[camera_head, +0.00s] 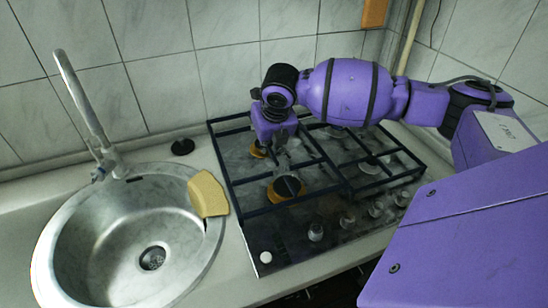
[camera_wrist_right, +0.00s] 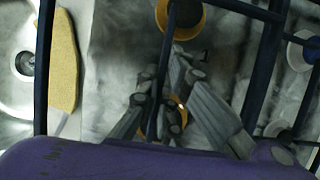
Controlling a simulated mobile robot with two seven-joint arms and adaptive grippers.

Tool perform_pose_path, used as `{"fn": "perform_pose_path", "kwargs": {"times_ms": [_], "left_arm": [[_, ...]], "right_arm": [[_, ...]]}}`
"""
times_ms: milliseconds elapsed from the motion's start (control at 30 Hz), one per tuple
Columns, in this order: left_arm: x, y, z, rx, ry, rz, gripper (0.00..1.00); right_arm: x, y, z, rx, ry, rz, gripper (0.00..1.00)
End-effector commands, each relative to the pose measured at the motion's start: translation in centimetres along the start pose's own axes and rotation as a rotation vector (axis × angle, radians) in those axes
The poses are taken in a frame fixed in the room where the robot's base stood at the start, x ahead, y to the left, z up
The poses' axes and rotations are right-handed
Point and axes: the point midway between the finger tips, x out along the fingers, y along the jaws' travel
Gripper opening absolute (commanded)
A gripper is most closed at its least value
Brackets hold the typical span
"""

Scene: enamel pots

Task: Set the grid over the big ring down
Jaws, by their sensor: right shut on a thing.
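The dark blue grid (camera_head: 237,184) spans the left half of the hob, over two burners with orange rings. The nearer, larger ring (camera_head: 272,194) shows through the bars; it also appears at the top of the right wrist view (camera_wrist_right: 199,25). My right gripper (camera_head: 287,160) reaches down from above and is shut on a middle bar of the grid. In the right wrist view the fingers (camera_wrist_right: 160,104) close around this bar (camera_wrist_right: 164,72). Whether the grid touches the hob or hangs slightly above it I cannot tell. My left gripper is out of view.
A second grid (camera_head: 390,180) covers the right half of the hob (camera_head: 290,250). Knobs (camera_head: 347,221) line the front. A yellow sponge (camera_head: 208,194) lies on the sink's (camera_head: 55,245) right rim. A black round piece (camera_head: 183,146) sits near the tiled wall.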

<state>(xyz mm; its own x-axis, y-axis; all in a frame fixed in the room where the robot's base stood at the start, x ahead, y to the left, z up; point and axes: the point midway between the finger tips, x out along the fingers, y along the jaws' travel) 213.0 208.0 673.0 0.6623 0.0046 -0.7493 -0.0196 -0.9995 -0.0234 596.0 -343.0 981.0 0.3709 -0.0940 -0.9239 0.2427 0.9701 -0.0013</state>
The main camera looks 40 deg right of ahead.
Motion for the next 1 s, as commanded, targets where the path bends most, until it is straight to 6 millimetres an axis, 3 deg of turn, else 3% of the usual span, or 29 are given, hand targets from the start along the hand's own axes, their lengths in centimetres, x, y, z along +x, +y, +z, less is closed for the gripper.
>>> {"fn": "perform_pose_path", "kwargs": {"times_ms": [200,467,700,1000], "left_arm": [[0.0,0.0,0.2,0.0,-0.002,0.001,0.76],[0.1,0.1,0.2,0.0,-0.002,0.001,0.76],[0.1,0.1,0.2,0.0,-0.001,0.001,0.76],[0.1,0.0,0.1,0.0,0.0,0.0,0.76]], "right_arm": [[2.7,-1.6,0.4,0.001,-0.005,0.001,0.0],[4.0,-2.4,0.4,0.0,-0.004,0.0,0.0],[6.8,-2.5,-0.6,0.0,-0.004,0.002,0.0],[7.0,-2.5,-0.6,0.0,-0.006,0.002,0.0]]}}
